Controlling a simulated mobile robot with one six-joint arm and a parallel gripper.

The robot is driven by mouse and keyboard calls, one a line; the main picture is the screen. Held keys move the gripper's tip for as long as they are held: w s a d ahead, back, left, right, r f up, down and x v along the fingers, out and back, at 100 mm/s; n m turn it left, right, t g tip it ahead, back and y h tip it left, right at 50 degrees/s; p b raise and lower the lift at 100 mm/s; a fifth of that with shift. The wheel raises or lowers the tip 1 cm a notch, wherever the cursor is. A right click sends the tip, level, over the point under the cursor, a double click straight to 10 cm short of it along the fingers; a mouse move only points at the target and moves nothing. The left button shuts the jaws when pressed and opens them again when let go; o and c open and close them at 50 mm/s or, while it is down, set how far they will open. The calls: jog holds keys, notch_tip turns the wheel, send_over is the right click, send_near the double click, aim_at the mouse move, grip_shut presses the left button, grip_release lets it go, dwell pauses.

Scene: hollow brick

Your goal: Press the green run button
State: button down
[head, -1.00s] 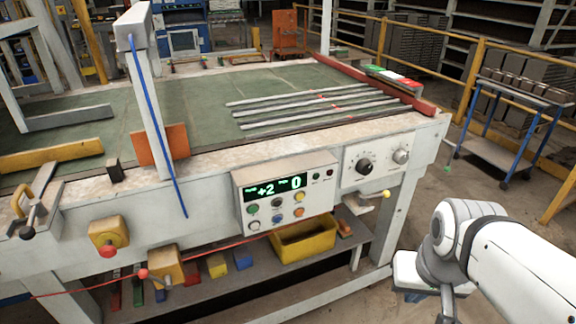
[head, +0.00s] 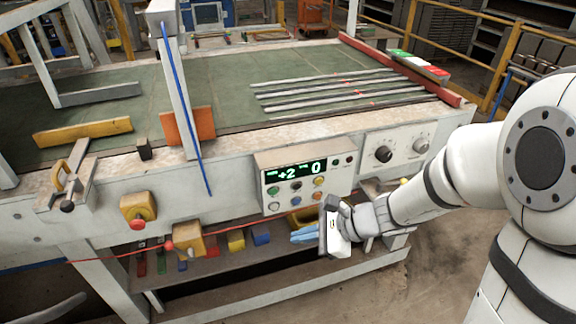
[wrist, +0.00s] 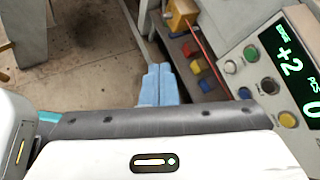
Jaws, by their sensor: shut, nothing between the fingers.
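The control panel (head: 305,168) is on the front of the machine, with a lit display reading +2 and 0. The green button (head: 273,190) is at the upper left of its button rows. It also shows in the wrist view (wrist: 251,53), at the right, beside a white button (wrist: 230,67). My gripper (head: 303,237) is below the panel and points left, apart from the buttons. Its light blue fingers (wrist: 158,84) are together and empty in the wrist view. The green button is unobstructed in both views.
Other panel buttons sit close by, including a yellow one (head: 319,182). A red stop button on a yellow box (head: 138,210) is to the left. A shelf with coloured blocks (head: 236,240) lies under the machine. A red cord (head: 100,258) runs below the panel.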

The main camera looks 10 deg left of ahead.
aim_at(274, 192)
jog(key=w+a+f+m+t+p, duration=0.1)
jog(key=w+a+f+m+t, duration=0.2)
jog(key=w+m, duration=0.4)
notch_tip(274, 192, down, 3)
jog(key=a+m, duration=0.1)
jog(key=m, duration=0.2)
jog(key=shift+r+t+y, duration=0.15)
jog(key=shift+t+y, duration=0.25)
jog(key=shift+w+a+p, duration=0.1)
jog(key=shift+p, duration=0.25)
jog(key=shift+w+a+p, duration=0.3)
jog(key=shift+w+a, duration=0.45)
jog(key=shift+w, duration=0.45)
jog(key=shift+w+a+p, duration=0.3)
jog(key=shift+w+a, duration=0.45)
jog(key=shift+w, duration=0.5)
jog(key=shift+w+a+p, duration=0.3)
jog(key=shift+w+a, duration=0.45)
jog(key=shift+w, duration=0.45)
jog(key=shift+w+a, duration=0.2)
jog(key=shift+w, duration=0.2)
